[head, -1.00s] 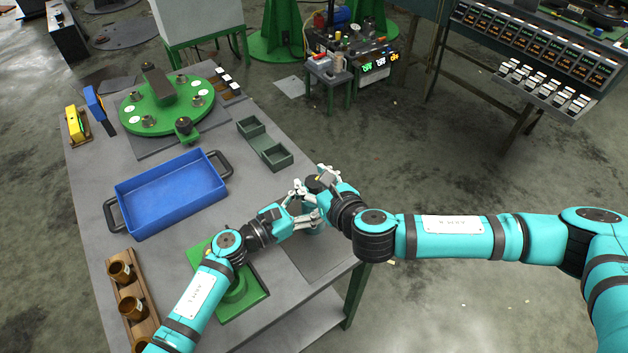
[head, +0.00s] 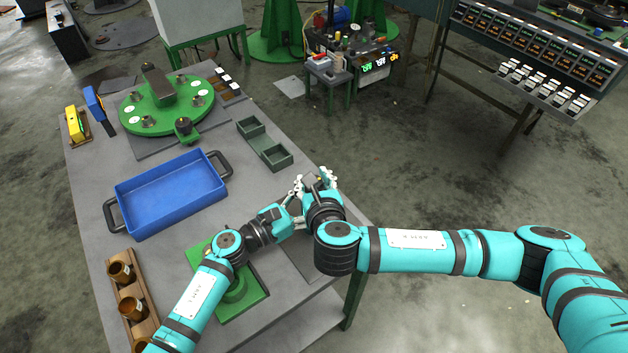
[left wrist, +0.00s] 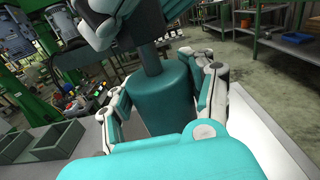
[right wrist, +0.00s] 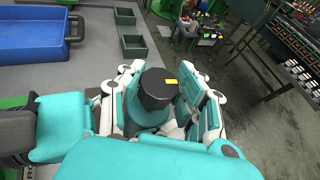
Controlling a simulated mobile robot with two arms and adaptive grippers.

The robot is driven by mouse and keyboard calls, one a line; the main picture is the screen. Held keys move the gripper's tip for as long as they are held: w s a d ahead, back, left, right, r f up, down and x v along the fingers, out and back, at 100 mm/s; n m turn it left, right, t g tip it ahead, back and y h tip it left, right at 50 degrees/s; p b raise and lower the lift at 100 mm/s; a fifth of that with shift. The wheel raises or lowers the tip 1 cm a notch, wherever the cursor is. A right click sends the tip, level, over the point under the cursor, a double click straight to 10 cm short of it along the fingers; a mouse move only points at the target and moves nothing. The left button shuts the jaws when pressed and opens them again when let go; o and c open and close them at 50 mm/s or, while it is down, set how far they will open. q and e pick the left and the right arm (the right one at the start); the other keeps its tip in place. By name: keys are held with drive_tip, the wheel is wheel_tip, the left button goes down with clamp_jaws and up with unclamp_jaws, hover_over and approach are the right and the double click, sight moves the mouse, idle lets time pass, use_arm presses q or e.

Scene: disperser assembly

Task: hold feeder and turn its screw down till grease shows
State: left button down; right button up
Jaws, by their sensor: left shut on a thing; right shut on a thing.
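The feeder is a teal cylinder (left wrist: 160,98) standing upright in the left wrist view, with a grey stem on top. My left gripper (head: 296,214) is shut around its body, a finger on each side. The feeder's screw has a dark round head (right wrist: 155,90) with a small yellow mark, seen in the right wrist view. My right gripper (head: 314,184) is shut on this head from above, fingers on both sides. In the head view the grippers and arms largely hide the feeder. I cannot make out any grease; the joint between screw and body is partly covered.
A blue tray (head: 118,188) lies on the grey table left of the grippers. Dark green open boxes (head: 276,157) sit behind them. A green fixture (head: 243,306) is under my left arm. A wooden rack with brown cups (head: 123,270) stands front left. A round green plate (head: 128,100) is at the back.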

drive_tip(key=shift+m+h, duration=2.1)
drive_tip(key=shift+h, duration=0.5)
drive_tip(key=shift+d, duration=0.1)
drive_tip(key=o, duration=1.2)
drive_tip(key=shift+s+r, duration=0.1)
drive_tip(key=shift+s, duration=0.15)
drive_tip(key=v, duration=1.1)
drive_tip(key=shift+s+a+r, duration=0.15)
drive_tip(key=shift+s+a, duration=0.05)
drive_tip(key=shift+a, duration=0.05)
